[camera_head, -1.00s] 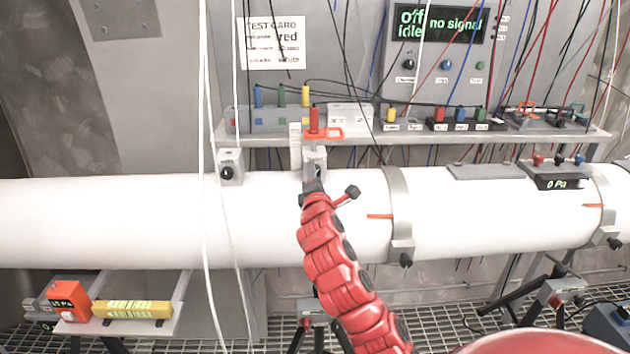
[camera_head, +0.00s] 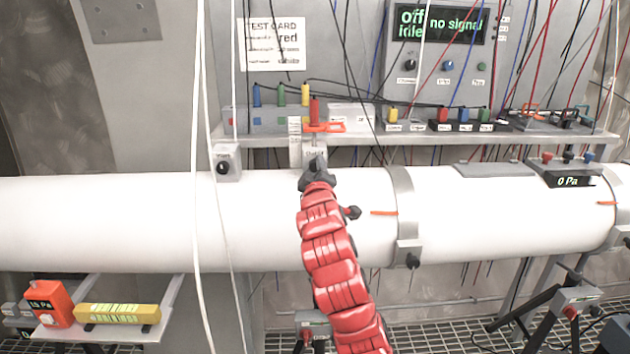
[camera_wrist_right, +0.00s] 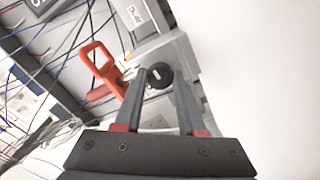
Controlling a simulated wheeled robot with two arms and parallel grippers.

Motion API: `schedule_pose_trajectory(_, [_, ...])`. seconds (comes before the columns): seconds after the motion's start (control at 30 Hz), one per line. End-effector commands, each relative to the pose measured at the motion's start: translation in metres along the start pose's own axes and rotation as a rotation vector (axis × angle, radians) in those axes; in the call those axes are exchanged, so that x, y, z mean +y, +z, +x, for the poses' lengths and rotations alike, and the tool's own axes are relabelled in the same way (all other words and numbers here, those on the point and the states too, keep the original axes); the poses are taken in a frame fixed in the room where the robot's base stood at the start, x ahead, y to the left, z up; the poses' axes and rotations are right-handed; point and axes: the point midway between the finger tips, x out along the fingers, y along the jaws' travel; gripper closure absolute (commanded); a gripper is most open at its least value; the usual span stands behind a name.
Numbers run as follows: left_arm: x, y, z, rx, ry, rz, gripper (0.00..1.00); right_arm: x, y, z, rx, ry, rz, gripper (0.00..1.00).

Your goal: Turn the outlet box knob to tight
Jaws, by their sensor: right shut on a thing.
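A small grey box (camera_head: 313,155) sits on top of the white pipe, below the shelf. My right gripper (camera_head: 316,172) is at its front, and the gripper covers its knob in the head view. In the right wrist view the knob (camera_wrist_right: 159,76) is round and black with a short white mark. It lies between the fingertips of my right gripper (camera_wrist_right: 160,80), which is shut on it. The grey box (camera_wrist_right: 165,52) lies behind the knob, and its label is too small to read. My left gripper is not in view.
A second grey box (camera_head: 227,163) with a black knob sits on the pipe (camera_head: 110,222) to the left. White cables hang in front of the pipe at left.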

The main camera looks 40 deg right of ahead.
Motion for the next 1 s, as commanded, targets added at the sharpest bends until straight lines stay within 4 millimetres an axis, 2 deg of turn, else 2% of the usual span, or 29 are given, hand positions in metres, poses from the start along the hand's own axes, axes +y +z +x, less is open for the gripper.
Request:
schedule_pose_trajectory(0.03, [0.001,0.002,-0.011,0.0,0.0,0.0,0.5,-0.004,0.003,0.0,0.001,0.001,0.043,1.0])
schedule_pose_trajectory(0.3, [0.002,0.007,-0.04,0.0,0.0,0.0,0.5,-0.005,0.003,0.0,0.0,-0.001,0.3,1.0])
schedule_pose_trajectory(1.0, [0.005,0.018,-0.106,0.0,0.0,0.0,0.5,-0.005,0.004,0.001,-0.004,-0.003,0.963,1.0])
